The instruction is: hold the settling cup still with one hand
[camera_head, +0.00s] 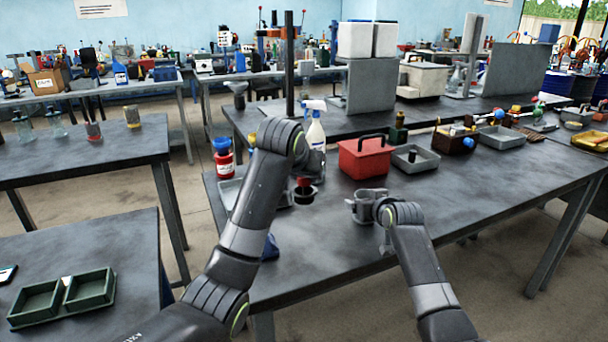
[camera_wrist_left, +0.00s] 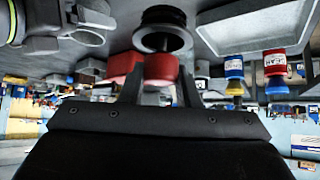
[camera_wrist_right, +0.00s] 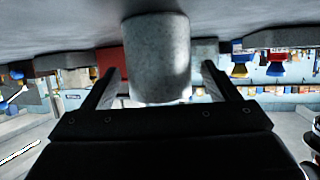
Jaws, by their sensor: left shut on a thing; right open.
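A grey metal cup (camera_head: 372,194), which I take to be the settling cup, stands upright near the front edge of the table. My right gripper (camera_head: 362,212) is at it with open fingers. In the right wrist view the cup (camera_wrist_right: 158,60) is between the spread fingers, with a gap showing on each side. My left gripper (camera_head: 308,174) is shut on a red and black round piece (camera_head: 303,192) to the left of the cup. In the left wrist view this piece (camera_wrist_left: 162,66) has a red body and a wide black rim. Whether it touches the table is unclear.
A red toolbox (camera_head: 365,160) and a grey tray (camera_head: 416,160) stand behind the cup. The table (camera_head: 480,210) is clear to the right.

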